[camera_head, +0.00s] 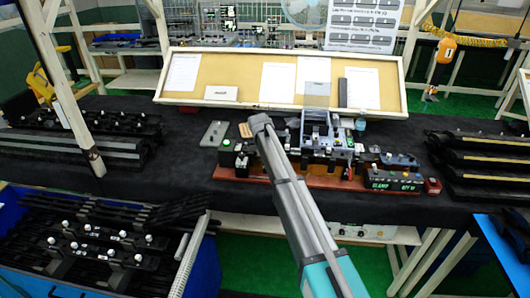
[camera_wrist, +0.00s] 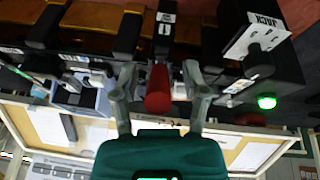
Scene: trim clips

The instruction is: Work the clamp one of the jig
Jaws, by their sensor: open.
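The jig stands on a reddish-brown base (camera_head: 320,182) on the black-covered table in the head view. A red clamp handle (camera_wrist: 158,92) shows in the wrist view, with a black labelled clamp part (camera_wrist: 164,28) above it in the picture. My gripper (camera_wrist: 158,74) is open, with one finger on each side of the red handle. I cannot tell whether the fingers touch it. In the head view my arm crosses in front of the jig's left part, and the fingertips are hidden. Another red handle (camera_head: 348,172) shows at the jig's right.
A box with a lit green lamp (camera_wrist: 267,101) is close beside my gripper in the wrist view. A lit display (camera_head: 394,184) is at the jig's front right. Black trim parts lie in racks on both table sides and in a blue bin (camera_head: 205,262). A notice board (camera_head: 222,78) stands behind.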

